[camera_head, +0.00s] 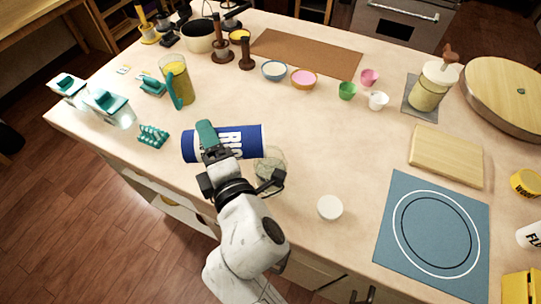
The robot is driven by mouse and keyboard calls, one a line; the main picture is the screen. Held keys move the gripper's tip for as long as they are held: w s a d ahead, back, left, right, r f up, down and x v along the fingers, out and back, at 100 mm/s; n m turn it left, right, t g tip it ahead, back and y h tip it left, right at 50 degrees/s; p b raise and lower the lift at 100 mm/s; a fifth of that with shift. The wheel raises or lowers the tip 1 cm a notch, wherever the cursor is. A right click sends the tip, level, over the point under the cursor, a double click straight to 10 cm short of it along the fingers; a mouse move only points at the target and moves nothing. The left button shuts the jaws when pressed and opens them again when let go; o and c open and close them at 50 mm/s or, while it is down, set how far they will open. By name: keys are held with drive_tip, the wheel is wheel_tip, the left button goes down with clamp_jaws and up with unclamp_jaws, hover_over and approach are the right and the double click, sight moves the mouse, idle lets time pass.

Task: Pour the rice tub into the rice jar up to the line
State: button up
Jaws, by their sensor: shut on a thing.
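The rice tub (238,141) is blue with white letters, of which "RIC" shows. It is held on its side, roughly level, with its right end above or near a clear jar. My gripper (212,153) is shut on the tub, at a teal part (207,132) near its left half. The clear jar, likely the rice jar (270,163), stands just right of my gripper, partly hidden by the tub and my arm. I cannot make out its line, its fill level or any falling rice.
A round white lid (330,208) lies right of the jar. A yellow-filled pitcher (177,80) and a teal rack (153,135) stand to the left. Small bowls (303,78) sit behind. A blue mat (433,235) lies at right. The counter's middle is clear.

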drive_tip(key=shift+d+r+m+b, duration=0.15)
drive_tip(key=shift+r+m+b, duration=0.15)
drive_tip(key=shift+r+m, duration=0.1)
idle(1.0)
